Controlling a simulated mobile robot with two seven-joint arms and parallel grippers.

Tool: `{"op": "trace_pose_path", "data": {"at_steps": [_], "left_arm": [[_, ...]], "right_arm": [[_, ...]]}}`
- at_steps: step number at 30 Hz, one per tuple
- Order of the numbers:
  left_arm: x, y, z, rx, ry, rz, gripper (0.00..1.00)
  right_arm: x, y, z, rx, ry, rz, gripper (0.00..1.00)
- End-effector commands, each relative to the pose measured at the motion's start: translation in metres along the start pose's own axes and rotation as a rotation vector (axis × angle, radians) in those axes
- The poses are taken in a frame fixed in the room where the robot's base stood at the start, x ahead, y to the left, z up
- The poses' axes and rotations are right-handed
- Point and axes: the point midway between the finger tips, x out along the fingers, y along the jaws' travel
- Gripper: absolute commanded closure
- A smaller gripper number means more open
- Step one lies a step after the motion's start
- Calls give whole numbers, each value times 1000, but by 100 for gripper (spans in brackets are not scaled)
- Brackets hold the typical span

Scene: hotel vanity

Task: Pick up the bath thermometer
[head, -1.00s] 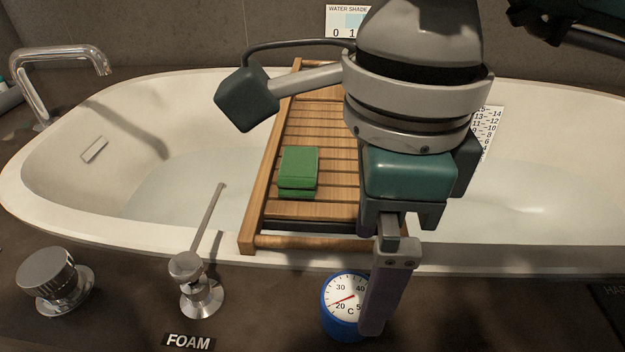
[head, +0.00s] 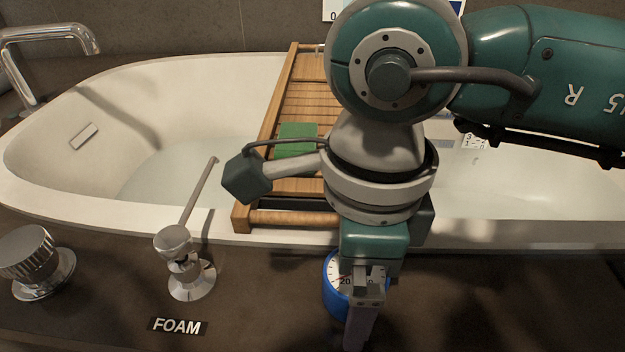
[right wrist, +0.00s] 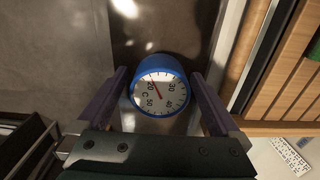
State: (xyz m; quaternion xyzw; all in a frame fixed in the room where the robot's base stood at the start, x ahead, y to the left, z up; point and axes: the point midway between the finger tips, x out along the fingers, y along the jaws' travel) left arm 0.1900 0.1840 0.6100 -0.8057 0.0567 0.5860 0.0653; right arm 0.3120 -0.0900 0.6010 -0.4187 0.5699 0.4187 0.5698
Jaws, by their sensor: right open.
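The bath thermometer (head: 336,290) is a blue round body with a white dial and a red needle. It stands on the dark counter in front of the tub, partly hidden by my right gripper in the head view. In the right wrist view the thermometer (right wrist: 159,88) sits between the two finger tips. My right gripper (right wrist: 160,90) is open, with one finger on each side of the thermometer and a narrow gap at each side. In the head view my right gripper (head: 362,318) points down at the thermometer. My left gripper is not in view.
A wooden bath tray (head: 242,217) with a green block (head: 297,139) spans the white tub (head: 90,205). A metal foam dispenser (head: 190,275), a FOAM label (head: 178,326) and a round knob (head: 35,262) are to the left. A tap (head: 50,35) stands at the back left.

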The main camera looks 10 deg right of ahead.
Motion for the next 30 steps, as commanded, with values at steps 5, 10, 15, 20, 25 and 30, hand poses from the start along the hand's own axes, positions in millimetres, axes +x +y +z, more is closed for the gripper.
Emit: {"op": "trace_pose_path", "data": {"at_steps": [5, 10, 15, 20, 25, 30], "left_arm": [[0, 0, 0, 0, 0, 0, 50], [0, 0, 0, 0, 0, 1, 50], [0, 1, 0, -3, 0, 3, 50], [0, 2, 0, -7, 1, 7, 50], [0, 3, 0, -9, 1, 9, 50], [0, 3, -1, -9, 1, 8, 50]], "right_arm": [[0, 0, 0, 0, 0, 0, 18], [0, 0, 0, 0, 0, 0, 37], [0, 0, 0, 0, 0, 0, 56], [0, 0, 0, 0, 0, 0, 74], [-1, 0, 0, 0, 0, 0, 87], [-1, 0, 0, 0, 0, -1, 87]]}}
